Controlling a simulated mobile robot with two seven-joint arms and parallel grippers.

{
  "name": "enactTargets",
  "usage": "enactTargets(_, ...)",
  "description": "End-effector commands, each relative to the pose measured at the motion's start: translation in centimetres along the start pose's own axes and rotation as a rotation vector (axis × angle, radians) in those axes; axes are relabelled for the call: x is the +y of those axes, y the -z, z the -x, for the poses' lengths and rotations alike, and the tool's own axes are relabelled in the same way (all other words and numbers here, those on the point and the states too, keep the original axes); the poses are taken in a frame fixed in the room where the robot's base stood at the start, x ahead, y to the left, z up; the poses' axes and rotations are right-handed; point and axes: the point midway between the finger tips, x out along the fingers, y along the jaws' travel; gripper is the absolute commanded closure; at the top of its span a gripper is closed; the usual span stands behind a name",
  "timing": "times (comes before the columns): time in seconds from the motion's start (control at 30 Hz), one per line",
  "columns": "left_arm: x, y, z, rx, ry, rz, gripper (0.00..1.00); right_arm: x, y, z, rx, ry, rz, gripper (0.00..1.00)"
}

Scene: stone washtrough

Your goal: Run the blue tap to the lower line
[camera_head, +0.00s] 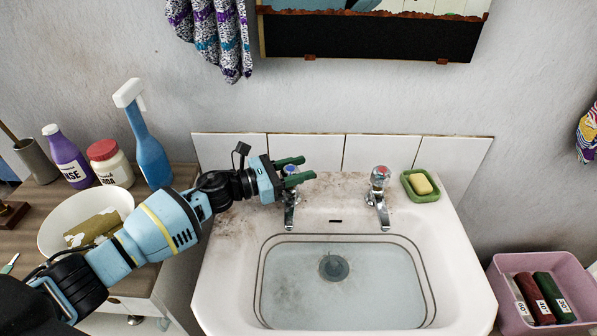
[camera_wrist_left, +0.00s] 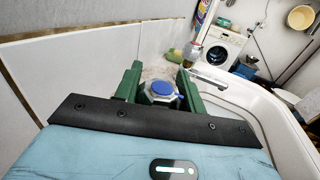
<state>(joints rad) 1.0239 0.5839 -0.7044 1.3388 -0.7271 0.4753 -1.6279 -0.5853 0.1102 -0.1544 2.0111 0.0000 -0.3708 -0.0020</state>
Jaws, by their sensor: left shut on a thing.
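The blue tap (camera_head: 290,196) stands at the back left of the white washbasin (camera_head: 212,275). My left gripper (camera_head: 291,171) is shut on its knob; in the left wrist view the blue cap (camera_wrist_left: 161,88) sits between the green fingers (camera_wrist_left: 158,85). Clear water (camera_head: 340,290) stands in the bowl over the dark drain (camera_head: 334,267). Two dark lines (camera_head: 400,240) run round the bowl wall, one above the other. The water's edge is hard to make out; I cannot tell exactly how it meets the lower line. No stream is clear below the spout. My right gripper is out of view.
The red-topped tap (camera_head: 379,190) and a green soap dish (camera_head: 421,186) stand to the right. A wooden counter at left holds a blue spray bottle (camera_head: 148,150), a white bowl (camera_head: 50,232) and jars. A pink crate (camera_head: 500,290) stands at lower right.

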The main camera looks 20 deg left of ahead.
Motion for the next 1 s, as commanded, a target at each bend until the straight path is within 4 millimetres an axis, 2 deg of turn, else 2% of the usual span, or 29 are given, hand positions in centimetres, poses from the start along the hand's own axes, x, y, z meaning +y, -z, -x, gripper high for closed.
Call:
enactTargets(0.53,-0.04,-0.11,0.01,-0.001,0.029,-0.001,0.83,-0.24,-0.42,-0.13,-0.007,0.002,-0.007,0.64)
enactTargets(0.57,-0.04,-0.11,0.01,-0.001,0.029,-0.001,0.56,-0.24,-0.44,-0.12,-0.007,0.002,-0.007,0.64)
enactTargets(0.7,-0.04,-0.10,0.01,-0.001,0.028,-0.001,0.38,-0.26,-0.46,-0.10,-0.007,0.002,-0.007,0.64)
enactTargets(1.0,-0.04,-0.18,0.01,-0.001,0.028,-0.001,0.38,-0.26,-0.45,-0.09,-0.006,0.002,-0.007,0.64)
